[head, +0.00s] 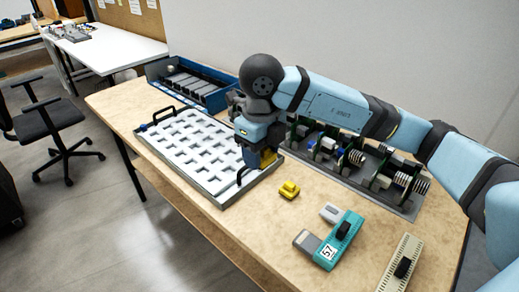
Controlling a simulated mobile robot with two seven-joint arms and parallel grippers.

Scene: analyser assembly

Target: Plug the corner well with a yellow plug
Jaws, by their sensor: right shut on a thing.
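A pale tray (229,196) with rows of plus-shaped wells and dark handles lies on the table. My right gripper (259,160) points down over the tray's right end, near its corner by the handle. It is shut on a yellow plug (267,156), which shows partly between and behind the fingers. The gripper hides the corner well, so I cannot tell whether the plug touches it. A second yellow plug (289,190) lies on the bare table in front of the tray. My left gripper is out of view.
A blue bin (163,72) with grey parts stands behind the tray. A rack (352,172) of boards and coils lies under my right arm. A grey-white block (330,212), a teal module (338,240) and a beige module (401,264) lie at the front right.

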